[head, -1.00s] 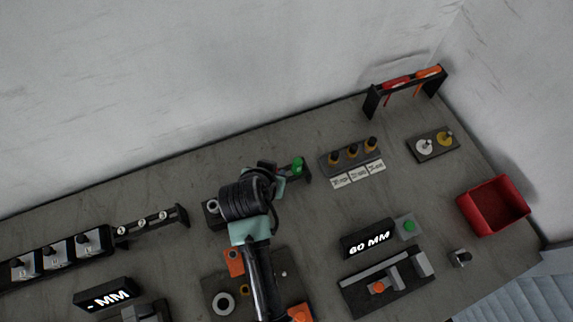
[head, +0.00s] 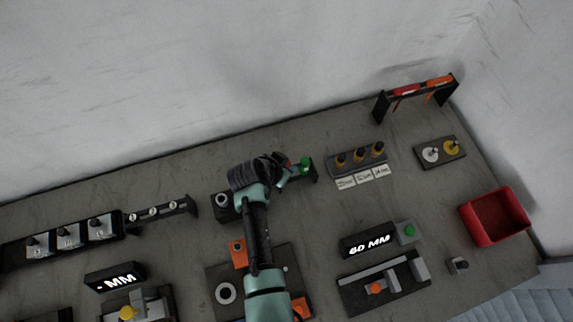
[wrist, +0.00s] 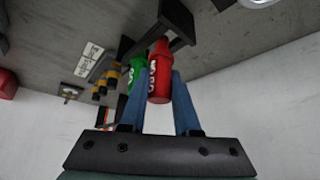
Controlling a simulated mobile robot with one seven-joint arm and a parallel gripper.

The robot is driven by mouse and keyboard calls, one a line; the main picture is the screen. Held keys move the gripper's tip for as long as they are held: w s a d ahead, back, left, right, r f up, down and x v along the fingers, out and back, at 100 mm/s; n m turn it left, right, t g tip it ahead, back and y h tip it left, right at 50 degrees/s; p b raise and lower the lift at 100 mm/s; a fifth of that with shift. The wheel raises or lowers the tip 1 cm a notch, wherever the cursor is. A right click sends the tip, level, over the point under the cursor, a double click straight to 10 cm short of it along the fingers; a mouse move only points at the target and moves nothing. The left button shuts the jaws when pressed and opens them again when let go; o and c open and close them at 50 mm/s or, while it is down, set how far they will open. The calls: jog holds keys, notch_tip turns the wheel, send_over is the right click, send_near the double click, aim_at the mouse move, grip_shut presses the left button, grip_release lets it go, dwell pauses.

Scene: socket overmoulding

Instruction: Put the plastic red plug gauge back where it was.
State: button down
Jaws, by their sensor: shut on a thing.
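The red plug gauge (wrist: 158,76) is between the two blue fingers of my gripper (wrist: 160,92), which is shut on it. In the wrist view its narrow end reaches the black rack (wrist: 177,22); I cannot tell whether it is seated there. A green plug gauge (wrist: 136,76) is close beside it, at the rack. In the head view only a small red patch of the gauge (head: 289,166) shows by my gripper, just left of the green gauge (head: 305,165) and the rack's right end (head: 314,174). My arm hides most of the rack there.
Orange-handled gauges stand in a block (head: 342,178) to the right of the rack. A display reading 60 MM (head: 348,249), a red bin (head: 467,216) and a tool stand (head: 381,107) are farther right. A similar rack (head: 190,205) stands left. The wall rises close behind.

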jog(key=shift+f, duration=0.45)
jog(key=shift+f+b, duration=0.6)
jog(key=c, duration=0.6)
grip_release()
jog(key=shift+c, duration=0.2)
